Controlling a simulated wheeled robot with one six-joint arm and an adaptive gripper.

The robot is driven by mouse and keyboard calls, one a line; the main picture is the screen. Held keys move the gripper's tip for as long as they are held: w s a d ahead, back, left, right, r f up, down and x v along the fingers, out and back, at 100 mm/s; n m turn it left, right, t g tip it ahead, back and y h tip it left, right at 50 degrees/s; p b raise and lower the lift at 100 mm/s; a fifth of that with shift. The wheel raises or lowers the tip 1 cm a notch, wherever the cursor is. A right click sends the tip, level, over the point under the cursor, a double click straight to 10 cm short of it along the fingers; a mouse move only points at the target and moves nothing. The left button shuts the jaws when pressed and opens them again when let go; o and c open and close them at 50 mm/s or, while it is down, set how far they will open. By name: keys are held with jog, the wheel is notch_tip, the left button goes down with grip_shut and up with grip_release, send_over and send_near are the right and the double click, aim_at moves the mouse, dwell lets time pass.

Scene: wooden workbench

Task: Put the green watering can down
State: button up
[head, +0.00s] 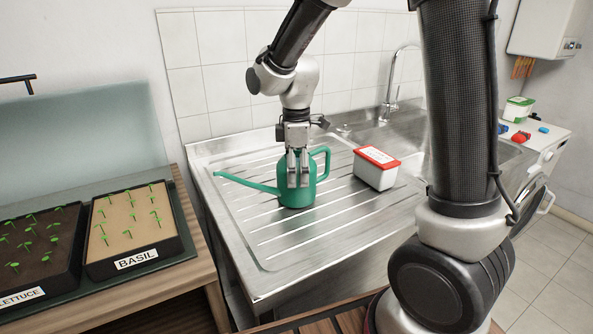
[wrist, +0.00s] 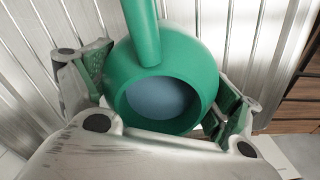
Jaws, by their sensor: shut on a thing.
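The green watering can (head: 297,193) is upright at the ribbed metal drainboard (head: 290,237) beside the sink. Its long spout points left and its handle is on the right in the head view. My gripper (head: 298,180) comes down from above with its fingers on the can's body. In the wrist view the can (wrist: 160,55) sits between the two fingers of my gripper (wrist: 165,100), which is shut on it. Its round opening shows a blue-grey inside. I cannot tell whether the can's base touches the drainboard.
A white tub with a red lid (head: 376,168) stands right of the can. The sink basin and tap (head: 392,85) are behind it. Seedling trays labelled basil (head: 135,262) and lettuce (head: 22,298) are on the wooden bench at left. The front of the drainboard is clear.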

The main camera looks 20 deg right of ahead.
jog(key=shift+f, duration=0.1)
jog(key=o, duration=1.5)
jog(key=shift+o, duration=0.2)
notch_tip(320, 180, up, 12)
jog(key=shift+r, duration=0.1)
jog(key=s+d+m+t, duration=0.2)
jog(key=s+d+m, duration=0.5)
jog(key=s, duration=0.3)
jog(key=s+d+r+m+t, duration=0.1)
jog(key=s+d+m+t, duration=0.1)
jog(key=s+d+m, duration=0.5)
jog(key=s+m, duration=0.1)
jog(key=s, duration=0.3)
jog(key=shift+d+r, duration=0.3)
jog(key=shift+d, duration=0.1)
